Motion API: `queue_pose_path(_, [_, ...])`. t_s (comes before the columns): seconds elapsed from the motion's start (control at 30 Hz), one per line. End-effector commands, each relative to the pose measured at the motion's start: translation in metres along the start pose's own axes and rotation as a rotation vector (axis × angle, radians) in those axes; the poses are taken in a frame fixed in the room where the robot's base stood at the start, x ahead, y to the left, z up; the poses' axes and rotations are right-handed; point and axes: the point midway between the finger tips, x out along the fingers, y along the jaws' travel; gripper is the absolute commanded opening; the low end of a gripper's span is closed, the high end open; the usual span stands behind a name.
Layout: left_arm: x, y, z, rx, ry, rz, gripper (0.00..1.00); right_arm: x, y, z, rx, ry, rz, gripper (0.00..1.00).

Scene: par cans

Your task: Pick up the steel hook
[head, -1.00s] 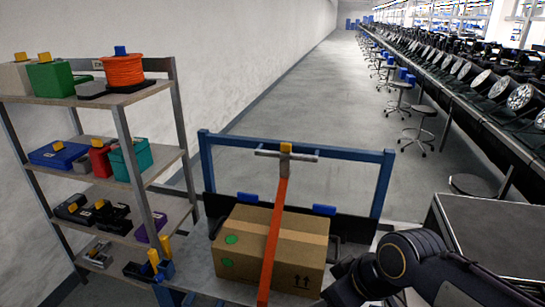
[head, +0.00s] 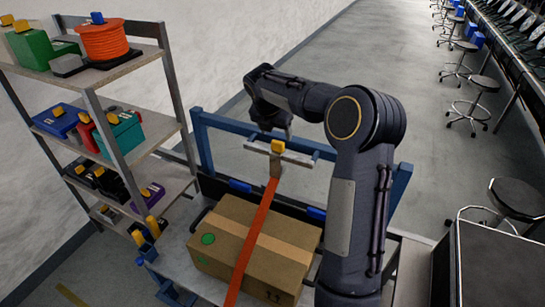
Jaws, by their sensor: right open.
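The steel hook (head: 275,166) is a grey metal piece with a yellow block on top. It is at the upper end of an orange strap (head: 255,232), at a grey crossbar (head: 300,158) behind the cardboard box. My right gripper (head: 274,132) is open and points down just above the yellow block, apparently apart from it. Its fingers are small and dark, so the exact gap cannot be told. My left gripper is out of view.
The cardboard box (head: 248,246) sits on a cart with a blue frame (head: 205,118), the strap running over it. A shelf (head: 140,62) with tools and an orange spool (head: 105,40) stands left. A dark case (head: 500,268) is at right. The aisle floor behind is open.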

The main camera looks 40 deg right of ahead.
Motion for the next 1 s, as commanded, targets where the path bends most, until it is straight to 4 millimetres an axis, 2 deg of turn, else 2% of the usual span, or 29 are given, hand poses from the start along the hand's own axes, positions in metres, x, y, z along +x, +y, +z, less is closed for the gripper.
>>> queue_pose_path(0.5, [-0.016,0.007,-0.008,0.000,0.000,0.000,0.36,0.066,0.003,-0.003,0.002,0.003,-0.001,0.65])
queue_pose_path(0.8, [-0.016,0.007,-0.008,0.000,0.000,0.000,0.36,0.073,0.003,-0.003,0.002,0.001,0.001,0.65])
queue_pose_path(1.0, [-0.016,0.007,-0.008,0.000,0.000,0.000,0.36,0.072,0.003,-0.003,0.002,0.001,0.001,0.41])
